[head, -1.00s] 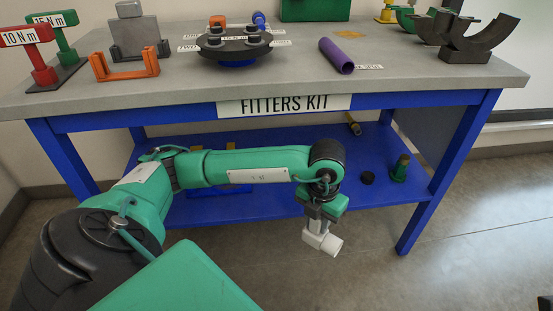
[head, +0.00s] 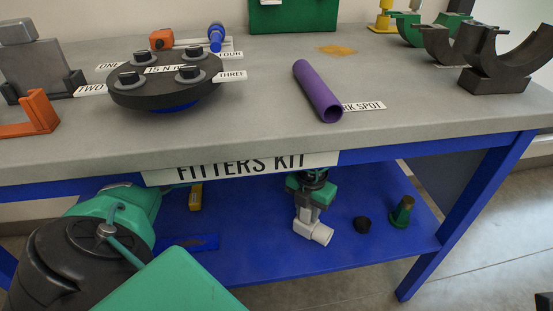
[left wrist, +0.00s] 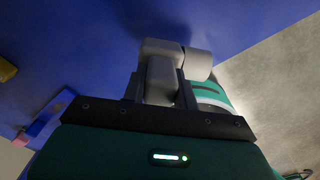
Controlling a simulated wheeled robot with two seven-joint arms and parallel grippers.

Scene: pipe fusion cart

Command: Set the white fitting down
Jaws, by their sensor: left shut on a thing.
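The white fitting (head: 313,231) is an elbow-shaped piece in the head view, at the lower shelf under the table. My left gripper (head: 307,214) points down and is shut on it from above. In the left wrist view the fitting (left wrist: 165,68) sits between the fingers, its round end turned to the right. The blue lower shelf (head: 280,272) lies below and around it; I cannot tell whether the fitting touches it. The tabletop hides part of my left arm. My right gripper is not in view.
A black cap (head: 362,224) and a green fitting (head: 402,211) stand on the shelf to the right. A yellow item (head: 195,197) lies to the left. The table edge (head: 400,135) overhangs the shelf. Bare shelf shows in front of the fitting.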

